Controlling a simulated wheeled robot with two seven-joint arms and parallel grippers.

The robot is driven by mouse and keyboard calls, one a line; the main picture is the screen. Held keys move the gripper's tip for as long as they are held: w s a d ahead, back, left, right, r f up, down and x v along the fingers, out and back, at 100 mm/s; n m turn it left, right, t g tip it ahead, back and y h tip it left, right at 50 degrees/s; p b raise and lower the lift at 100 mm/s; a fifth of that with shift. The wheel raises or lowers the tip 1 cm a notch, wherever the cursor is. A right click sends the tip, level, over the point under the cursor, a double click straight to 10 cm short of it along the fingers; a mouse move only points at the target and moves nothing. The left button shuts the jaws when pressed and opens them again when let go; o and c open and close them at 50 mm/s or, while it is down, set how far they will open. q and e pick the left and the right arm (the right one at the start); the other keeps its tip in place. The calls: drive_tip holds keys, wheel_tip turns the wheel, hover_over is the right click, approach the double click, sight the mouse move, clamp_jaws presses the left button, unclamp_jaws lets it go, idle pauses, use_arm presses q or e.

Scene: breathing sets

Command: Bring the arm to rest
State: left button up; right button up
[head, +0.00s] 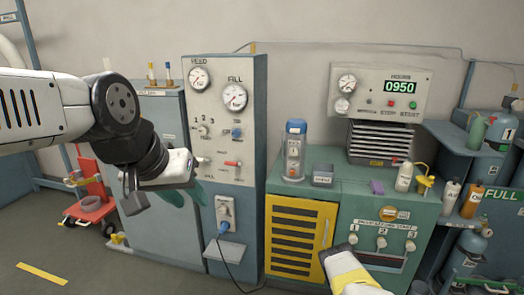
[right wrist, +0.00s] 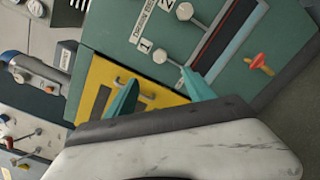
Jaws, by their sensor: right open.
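My left arm reaches in from the left in the head view, with its white and black wrist in front of the grey gauge panel. My left gripper (head: 192,192) shows dark teal fingers beside that panel; how far apart they are is unclear. My right arm shows at the bottom of the head view as a white and yellow link in front of the green cabinet. In the right wrist view, my right gripper (right wrist: 162,92) has its two teal fingers apart with nothing between them. Behind them are the yellow door and the numbered knobs.
The gauge panel (head: 252,130) stands left of the green cabinet (head: 340,190). A blue-capped clear canister (head: 294,150), a grey box (head: 323,174) and a white bottle (head: 404,176) stand on the cabinet. Gas cylinders (head: 498,133) fill the right side. Grey floor (head: 90,265) is open at lower left.

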drive_tip(key=w+d+r+m+g+h, duration=0.25)
drive_tip(key=w+r+m, duration=0.25)
drive_tip(key=w+r, duration=0.3)
drive_tip(key=w+d+r+m+g+h, duration=0.1)
drive_tip(key=w+d+r+m, duration=0.3)
drive_tip(key=r, duration=0.6)
drive_tip(key=w+a+r+m+g+y, duration=0.15)
drive_tip(key=a+r+m, duration=0.3)
drive_tip(key=r, duration=0.65)
drive_tip(key=a+r+m+g+y, duration=0.2)
drive_tip(key=a+r+m, duration=0.25)
drive_tip(key=r, duration=0.65)
drive_tip(key=s+a+r+m+g+y, duration=0.1)
drive_tip(key=s+a+r+m+y, duration=0.3)
drive_tip(key=s+a+r, duration=1.3)
drive_tip(key=s+a+r+g+y, duration=0.1)
drive_tip(key=s+a+r, duration=0.1)
drive_tip(key=s, duration=1)
drive_tip(key=s+a+r+g+y, duration=0.1)
drive_tip(key=s+a, duration=0.4)
drive_tip(key=s, duration=0.8)
drive_tip(key=shift+r+m+g+y, duration=0.4)
drive_tip(key=shift+r+g, duration=0.1)
drive_tip(key=shift+r, duration=0.1)
